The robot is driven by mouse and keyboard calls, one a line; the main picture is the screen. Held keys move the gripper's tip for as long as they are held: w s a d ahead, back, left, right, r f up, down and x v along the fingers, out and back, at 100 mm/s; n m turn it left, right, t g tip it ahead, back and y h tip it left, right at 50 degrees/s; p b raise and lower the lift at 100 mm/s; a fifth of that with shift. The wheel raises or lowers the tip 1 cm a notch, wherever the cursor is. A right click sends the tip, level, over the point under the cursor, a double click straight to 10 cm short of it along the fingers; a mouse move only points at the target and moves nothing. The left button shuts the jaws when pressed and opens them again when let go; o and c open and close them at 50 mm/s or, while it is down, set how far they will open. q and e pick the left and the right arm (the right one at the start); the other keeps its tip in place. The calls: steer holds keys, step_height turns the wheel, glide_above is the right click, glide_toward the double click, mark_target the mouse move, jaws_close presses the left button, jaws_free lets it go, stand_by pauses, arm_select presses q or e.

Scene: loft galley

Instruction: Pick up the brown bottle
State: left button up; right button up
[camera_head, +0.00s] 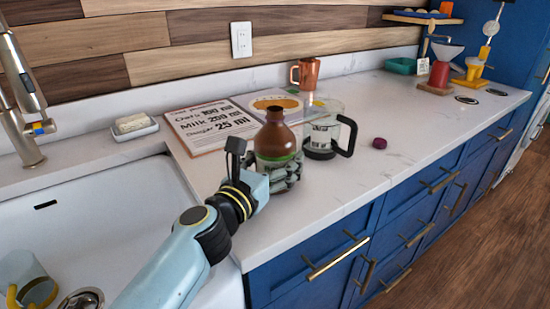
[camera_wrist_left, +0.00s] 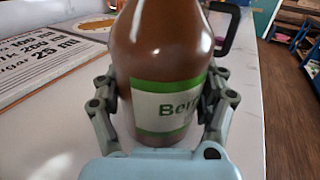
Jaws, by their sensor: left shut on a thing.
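The brown bottle (camera_head: 275,136) stands upright on the white counter, with a green and white label that is partly hidden by my gripper in the head view. My left gripper (camera_head: 284,172) is shut around the lower part of the bottle. In the left wrist view the bottle (camera_wrist_left: 165,50) fills the middle, with a finger of the left gripper (camera_wrist_left: 160,108) on each side of it. My right gripper is not in view.
A glass jug (camera_head: 322,135) with a black handle stands close behind the bottle to the right. A recipe board (camera_head: 205,124), a copper mug (camera_head: 306,73) and a small dark red item (camera_head: 379,143) are nearby. The sink (camera_head: 115,205) lies left. The counter's front right is clear.

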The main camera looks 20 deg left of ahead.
mark_target(271, 114)
arm_select(q)
step_height(271, 114, up, 10)
steer(key=p, duration=0.8)
steer(key=shift+r+p, duration=0.1)
steer(key=shift+p, duration=0.2)
